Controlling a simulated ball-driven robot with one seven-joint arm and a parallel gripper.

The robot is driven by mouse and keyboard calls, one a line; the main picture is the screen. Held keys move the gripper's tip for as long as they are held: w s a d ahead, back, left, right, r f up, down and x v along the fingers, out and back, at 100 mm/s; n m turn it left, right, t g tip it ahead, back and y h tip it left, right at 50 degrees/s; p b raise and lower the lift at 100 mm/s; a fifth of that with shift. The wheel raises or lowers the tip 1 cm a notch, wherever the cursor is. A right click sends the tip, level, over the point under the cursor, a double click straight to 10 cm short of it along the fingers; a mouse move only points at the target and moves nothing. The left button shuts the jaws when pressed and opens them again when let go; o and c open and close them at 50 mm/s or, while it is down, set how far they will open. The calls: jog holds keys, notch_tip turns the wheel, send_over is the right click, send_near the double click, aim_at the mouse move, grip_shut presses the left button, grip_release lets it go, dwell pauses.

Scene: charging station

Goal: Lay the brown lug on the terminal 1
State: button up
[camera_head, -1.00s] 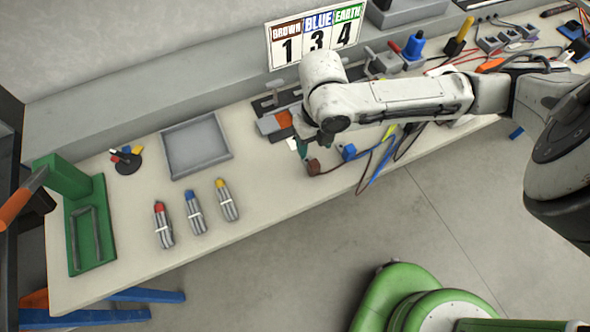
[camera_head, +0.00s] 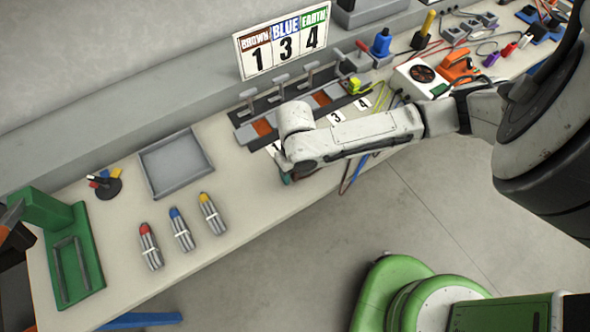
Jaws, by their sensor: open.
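The terminal block lies along the back of the bench, with copper-coloured pads and upright clamp levers. Terminal 1 (camera_head: 262,128) is its leftmost pad, bare on top, with a partly covered number card in front. My gripper (camera_head: 288,179) points down at the bench in front of terminal 1. Only a bit of a teal fingertip shows below my wrist, and it is open. The brown lug is hidden behind my arm, so I cannot tell how it lies against the fingers.
A sign (camera_head: 283,42) pairs brown with 1, blue with 3 and earth with 4. A grey tray (camera_head: 178,163), several bundled rods (camera_head: 181,229) and a green stand (camera_head: 66,250) fill the left. Tools and cables crowd the right. Bare bench lies between tray and gripper.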

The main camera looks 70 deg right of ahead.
jog(key=c, duration=1)
jog(key=shift+r, duration=0.1)
jog(key=shift+c, duration=0.2)
